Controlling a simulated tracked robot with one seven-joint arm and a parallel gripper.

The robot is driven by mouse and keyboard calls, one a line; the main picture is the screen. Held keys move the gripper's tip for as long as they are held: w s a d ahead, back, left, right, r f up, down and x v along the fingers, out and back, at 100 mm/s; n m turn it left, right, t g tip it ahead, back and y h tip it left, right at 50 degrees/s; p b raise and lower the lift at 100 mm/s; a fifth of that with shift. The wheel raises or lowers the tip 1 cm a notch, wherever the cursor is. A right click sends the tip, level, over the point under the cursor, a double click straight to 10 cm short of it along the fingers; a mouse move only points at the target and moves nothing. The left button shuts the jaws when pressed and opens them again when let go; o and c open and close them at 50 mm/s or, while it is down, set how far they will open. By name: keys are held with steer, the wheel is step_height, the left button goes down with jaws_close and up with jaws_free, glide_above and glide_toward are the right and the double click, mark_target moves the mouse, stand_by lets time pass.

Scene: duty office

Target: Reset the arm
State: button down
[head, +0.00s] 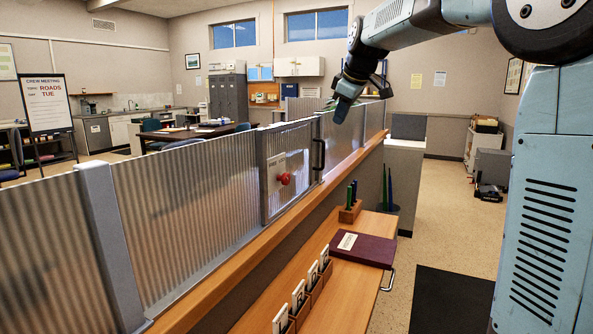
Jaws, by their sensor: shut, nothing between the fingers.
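My gripper (341,108) hangs at the end of my arm, which reaches in from the upper right in the head view. It points down and is shut, with nothing seen in it. It appears above the wooden ledge of the corrugated partition (185,185), near the far part of that partition. I cannot tell how high above the ledge it is.
A red knob (284,179) and a dark handle (319,155) are on the partition. Below it, a wooden counter (335,292) bears a maroon binder (362,250), a pen block (350,211) and several card holders (299,296). Open floor (445,215) lies to the right.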

steer(key=s+d+f+m, duration=0.2)
steer(key=s+f+m, duration=0.2)
steer(key=s, duration=0.8)
steer(key=s+d+f+m+h, duration=0.1)
steer(key=s+d+f+m, duration=0.2)
steer(key=s+f, duration=0.5)
steer(key=s+d+f+m+h, duration=0.1)
steer(key=s+d+f+m, duration=0.2)
steer(key=s, duration=1.3)
step_height(320, 180, down, 3)
steer(key=shift+s+r+m, duration=0.1)
steer(key=shift+s+m, duration=0.2)
steer(key=shift+m, duration=0.7)
steer(key=c, duration=1.8)
jaws_free()
